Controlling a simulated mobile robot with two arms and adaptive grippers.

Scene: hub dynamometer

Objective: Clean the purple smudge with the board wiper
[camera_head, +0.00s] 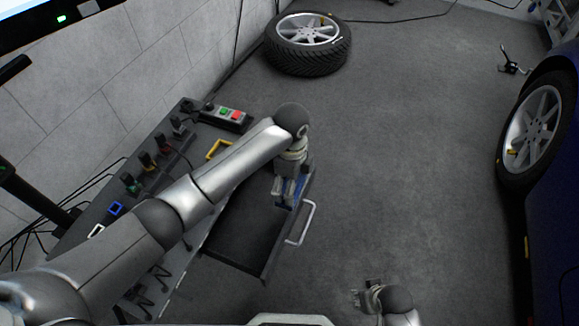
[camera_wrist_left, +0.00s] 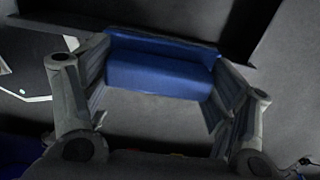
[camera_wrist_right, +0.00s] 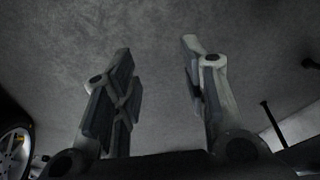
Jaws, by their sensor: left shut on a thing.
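My left gripper (camera_head: 288,192) is over the outer end of an open dark drawer (camera_head: 240,235). In the left wrist view its two fingers (camera_wrist_left: 160,95) are shut on a blue block, which looks like the board wiper (camera_wrist_left: 160,75). In the head view only a little blue of the wiper (camera_head: 300,188) shows beside the fingers. My right gripper (camera_head: 360,298) is low at the bottom of the head view, over bare floor. In the right wrist view its fingers (camera_wrist_right: 160,85) stand apart with nothing between them. I see no purple smudge in any view.
The drawer has a light handle (camera_head: 304,224) and belongs to a dark bench (camera_head: 105,195) along the wall, with a red-and-green button box (camera_head: 228,115). A loose wheel (camera_head: 308,43) lies on the floor at the back. A blue car (camera_head: 550,230) stands at right. The middle floor is clear.

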